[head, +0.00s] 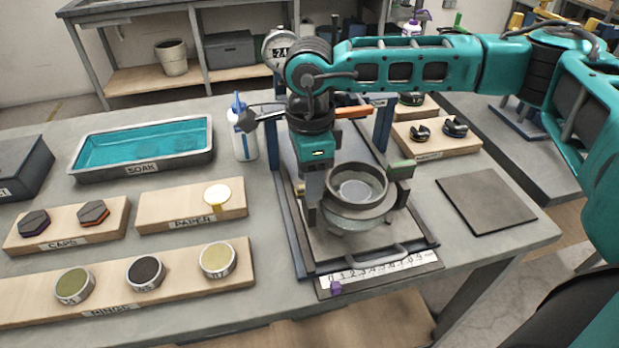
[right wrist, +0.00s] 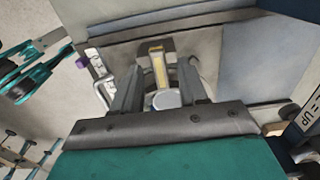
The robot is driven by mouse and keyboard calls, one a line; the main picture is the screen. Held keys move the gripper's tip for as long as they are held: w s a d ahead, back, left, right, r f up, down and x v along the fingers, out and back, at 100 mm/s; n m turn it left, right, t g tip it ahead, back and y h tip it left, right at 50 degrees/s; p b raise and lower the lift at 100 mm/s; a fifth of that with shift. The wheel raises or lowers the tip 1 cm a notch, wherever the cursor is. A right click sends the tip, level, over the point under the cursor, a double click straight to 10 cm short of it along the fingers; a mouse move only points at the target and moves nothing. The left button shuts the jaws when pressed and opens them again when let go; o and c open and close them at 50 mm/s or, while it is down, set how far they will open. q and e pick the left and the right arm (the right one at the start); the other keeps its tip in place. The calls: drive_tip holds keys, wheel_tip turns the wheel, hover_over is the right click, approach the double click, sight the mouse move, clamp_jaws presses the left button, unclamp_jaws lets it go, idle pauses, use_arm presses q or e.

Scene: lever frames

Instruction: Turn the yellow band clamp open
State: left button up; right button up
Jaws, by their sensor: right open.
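The yellow band clamp (right wrist: 160,68) shows in the right wrist view as a short upright yellow strip between my fingers. In the head view I cannot make it out; my right gripper may hide it. My right gripper (head: 314,212) points down at the left side of a round grey metal vessel (head: 357,186) in the middle of the bench. In the right wrist view the fingers of this gripper (right wrist: 160,82) stand apart, one on each side of the yellow strip. I cannot tell whether they touch it.
The vessel stands in a blue-posted frame (head: 301,255) with a dial gauge (head: 280,50) behind. An orange-ended bar (head: 353,112) crosses behind my gripper. A soak tray (head: 143,150), labelled wooden blocks and a bottle (head: 243,140) lie left. A dark flat plate (head: 485,201) lies right.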

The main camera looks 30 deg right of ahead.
drive_tip(key=shift+f, duration=0.55)
clamp_jaws()
